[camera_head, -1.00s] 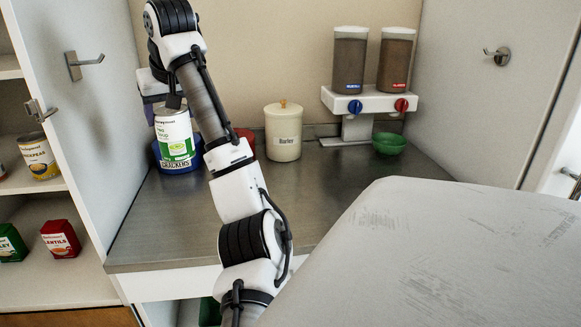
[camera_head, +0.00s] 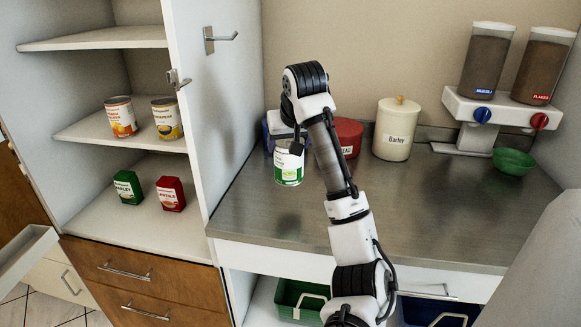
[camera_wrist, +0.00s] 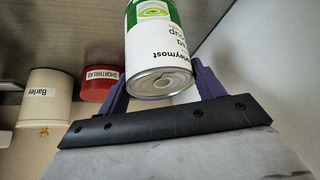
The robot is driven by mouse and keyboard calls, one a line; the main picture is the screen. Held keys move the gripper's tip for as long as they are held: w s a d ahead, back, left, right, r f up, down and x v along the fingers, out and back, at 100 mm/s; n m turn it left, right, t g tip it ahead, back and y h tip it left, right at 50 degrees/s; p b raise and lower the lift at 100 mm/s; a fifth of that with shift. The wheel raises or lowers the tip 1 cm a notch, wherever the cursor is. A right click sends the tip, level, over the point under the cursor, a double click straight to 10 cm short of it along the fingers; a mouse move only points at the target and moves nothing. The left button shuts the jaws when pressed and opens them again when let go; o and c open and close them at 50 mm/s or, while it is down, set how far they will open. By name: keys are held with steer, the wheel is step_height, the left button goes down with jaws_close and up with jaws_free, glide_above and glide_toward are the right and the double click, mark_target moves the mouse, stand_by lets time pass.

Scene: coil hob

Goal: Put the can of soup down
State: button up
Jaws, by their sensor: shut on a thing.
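The can of soup (camera_head: 288,165) has a white and green label and a silver lid. In the wrist view the can (camera_wrist: 156,45) is between the two purple fingers of my gripper (camera_wrist: 163,84), which is shut on it, with its lid end towards the camera. In the head view it hangs below my wrist over the left part of the grey counter (camera_head: 400,215). It looks upright. I cannot tell whether its base touches the counter.
A red canister (camera_head: 348,133) and a cream Barley canister (camera_head: 396,130) stand behind. A cereal dispenser (camera_head: 485,115) and green bowl (camera_head: 513,162) are at the right. A cabinet door (camera_head: 215,110) borders the left. The counter's middle and front look clear.

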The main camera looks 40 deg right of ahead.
mark_target(289, 169)
steer(key=shift+f+p, duration=0.45)
steer(key=shift+f, duration=3.3)
steer(key=o, duration=1.7)
steer(key=shift+f, duration=0.15)
steer(key=b+v, duration=0.1)
steer(key=v, duration=1)
steer(key=shift+w+d, duration=0.1)
steer(key=shift+s+a+r, duration=0.2)
steer(key=shift+s+r, duration=0.1)
steer(key=shift+r, duration=0.25)
